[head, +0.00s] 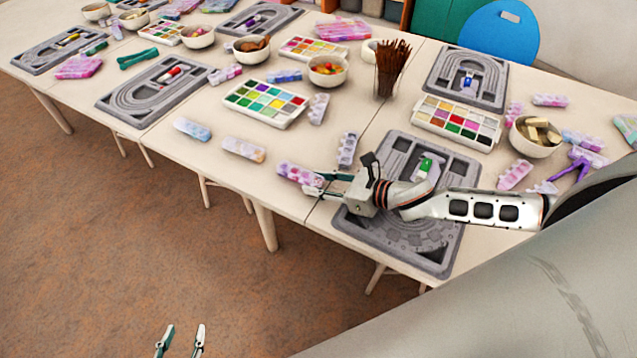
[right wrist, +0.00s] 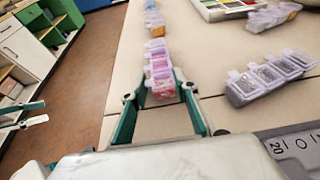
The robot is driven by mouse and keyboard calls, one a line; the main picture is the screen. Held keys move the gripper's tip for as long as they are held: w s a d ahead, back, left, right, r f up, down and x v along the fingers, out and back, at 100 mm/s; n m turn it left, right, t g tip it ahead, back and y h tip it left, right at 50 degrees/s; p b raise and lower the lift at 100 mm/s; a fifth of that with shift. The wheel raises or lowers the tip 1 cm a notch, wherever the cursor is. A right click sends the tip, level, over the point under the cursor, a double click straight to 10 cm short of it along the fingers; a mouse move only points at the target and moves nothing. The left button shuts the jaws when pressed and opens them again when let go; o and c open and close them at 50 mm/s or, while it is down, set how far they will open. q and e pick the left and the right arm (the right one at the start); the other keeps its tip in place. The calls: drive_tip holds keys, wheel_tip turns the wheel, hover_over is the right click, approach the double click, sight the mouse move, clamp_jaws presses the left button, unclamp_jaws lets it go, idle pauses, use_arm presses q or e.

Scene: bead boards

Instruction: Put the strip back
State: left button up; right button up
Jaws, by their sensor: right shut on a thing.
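A pink and purple bead strip (head: 299,174) with several lidded compartments lies near the front edge of the table, left of the nearest grey bead board (head: 440,258). My right gripper (head: 326,186) is shut on its near end. In the right wrist view the strip (right wrist: 160,78) sits between the two green fingers of my right gripper (right wrist: 159,88). It appears to rest on or just above the tabletop; I cannot tell which. My left gripper (head: 181,340) is open and empty, low over the floor, away from the table.
More strips lie along the front edge (head: 243,149) (head: 192,129), and another strip (head: 347,150) is behind my right gripper. A colour palette (head: 266,104), a brush pot (head: 391,68) and bowls (head: 327,70) stand farther back. Bare tabletop lies between them.

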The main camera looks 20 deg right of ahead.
drive_tip(key=shift+f, duration=0.1)
drive_tip(key=o, duration=1.1)
drive_tip(key=shift+c, duration=0.2)
drive_tip(key=shift+r, duration=0.25)
drive_tip(key=shift+s+d, duration=0.2)
drive_tip(key=shift+s, duration=0.05)
drive_tip(key=v, duration=0.9)
drive_tip(key=shift+s, duration=0.2)
drive_tip(key=shift+v, duration=1.05)
